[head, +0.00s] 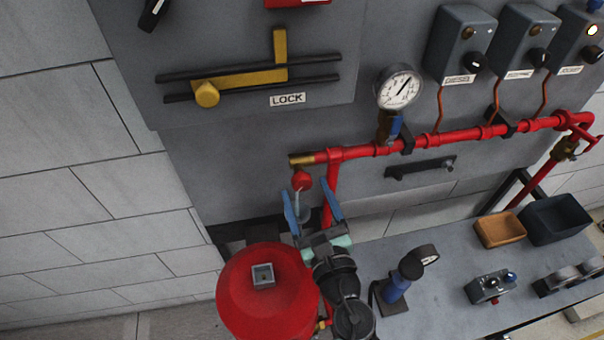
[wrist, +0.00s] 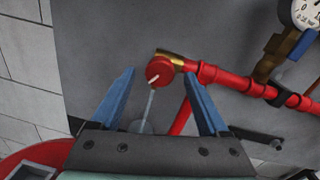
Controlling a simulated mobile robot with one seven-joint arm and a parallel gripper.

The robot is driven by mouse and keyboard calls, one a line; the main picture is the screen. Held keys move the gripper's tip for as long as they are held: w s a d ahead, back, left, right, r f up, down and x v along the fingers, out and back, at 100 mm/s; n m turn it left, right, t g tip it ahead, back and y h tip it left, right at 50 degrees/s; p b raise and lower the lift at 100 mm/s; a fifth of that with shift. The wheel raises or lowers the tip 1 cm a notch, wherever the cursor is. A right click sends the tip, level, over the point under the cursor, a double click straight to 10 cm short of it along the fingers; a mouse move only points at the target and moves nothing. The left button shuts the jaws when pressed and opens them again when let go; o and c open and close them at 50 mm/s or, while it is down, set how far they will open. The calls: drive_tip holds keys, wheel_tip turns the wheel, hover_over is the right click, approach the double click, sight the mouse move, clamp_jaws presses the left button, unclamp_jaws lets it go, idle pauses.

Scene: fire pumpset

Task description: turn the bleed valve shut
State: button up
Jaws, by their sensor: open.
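The bleed valve's round red knob (head: 301,181) sits on a brass fitting (head: 301,159) at the left end of the red pipe. In the wrist view the knob (wrist: 160,71) carries a pale line slanting up to the right. A thin pale streak (wrist: 149,108), looking like water, runs down below the knob. My gripper (head: 305,187) is open and empty, its blue fingers pointing up toward the knob. In the wrist view the knob appears between the fingertips (wrist: 159,73), nearer the right one; I cannot tell whether they touch it.
A pressure gauge (head: 399,88) stands on the red pipe (head: 455,137) to the right. A vertical red pipe (head: 331,172) drops close beside the knob. A red tank (head: 262,295) is below left. The grey bench (head: 440,295) holds an orange tray (head: 500,230) and instruments.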

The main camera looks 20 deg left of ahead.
sight(303, 186)
drive_tip(key=shift+x, duration=1.9)
clamp_jaws()
